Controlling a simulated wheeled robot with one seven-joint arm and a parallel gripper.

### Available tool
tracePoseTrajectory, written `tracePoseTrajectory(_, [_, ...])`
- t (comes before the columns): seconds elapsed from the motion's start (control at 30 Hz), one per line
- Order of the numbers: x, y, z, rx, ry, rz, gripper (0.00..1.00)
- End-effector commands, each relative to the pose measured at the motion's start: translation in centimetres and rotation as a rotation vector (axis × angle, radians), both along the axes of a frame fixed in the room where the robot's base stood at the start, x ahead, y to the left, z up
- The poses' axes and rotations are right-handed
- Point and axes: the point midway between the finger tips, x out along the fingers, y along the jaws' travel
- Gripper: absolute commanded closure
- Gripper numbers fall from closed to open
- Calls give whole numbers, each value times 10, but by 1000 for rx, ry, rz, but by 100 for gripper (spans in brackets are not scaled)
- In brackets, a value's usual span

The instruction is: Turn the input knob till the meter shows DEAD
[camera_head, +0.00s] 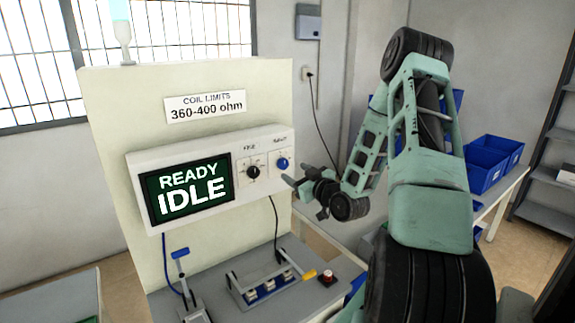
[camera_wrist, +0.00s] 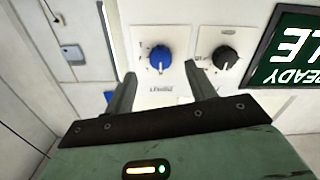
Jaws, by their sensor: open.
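The meter (camera_head: 215,190) is a white box on an upright cream panel. Its dark green screen (camera_head: 188,190) reads READY IDLE; part of it shows upside down in the wrist view (camera_wrist: 296,50). A blue knob (camera_head: 282,163) sits at the meter's right end, with a black knob (camera_head: 253,172) to its left. The knob labels are too blurred to read surely. My gripper (camera_head: 301,192) is open and empty, in front of the meter's right end. In the wrist view, the blue knob (camera_wrist: 160,58) lies between and beyond the fingertips (camera_wrist: 161,72), apparently untouched. The black knob (camera_wrist: 224,57) is right of them.
A sign (camera_head: 206,106) above the meter reads COIL LIMITS 360-400 ohm. Below, a grey bench (camera_head: 232,270) carries a blue-handled lever (camera_head: 181,254), a fixture with a yellow-tipped handle (camera_head: 262,285) and a red button (camera_head: 327,276). Blue bins (camera_head: 490,160) stand at right.

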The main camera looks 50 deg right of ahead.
Motion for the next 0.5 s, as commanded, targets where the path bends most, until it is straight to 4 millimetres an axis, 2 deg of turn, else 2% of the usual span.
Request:
tracePoseTrajectory(0.1, [22,-5,4,1,-1,1,45])
tracePoseTrajectory(0.2, [35,-8,2,1,0,0,45])
tracePoseTrajectory(0.33, [47,-11,1,1,1,1,45])
tracePoseTrajectory(0.5, [52,-13,0,0,0,0,45])
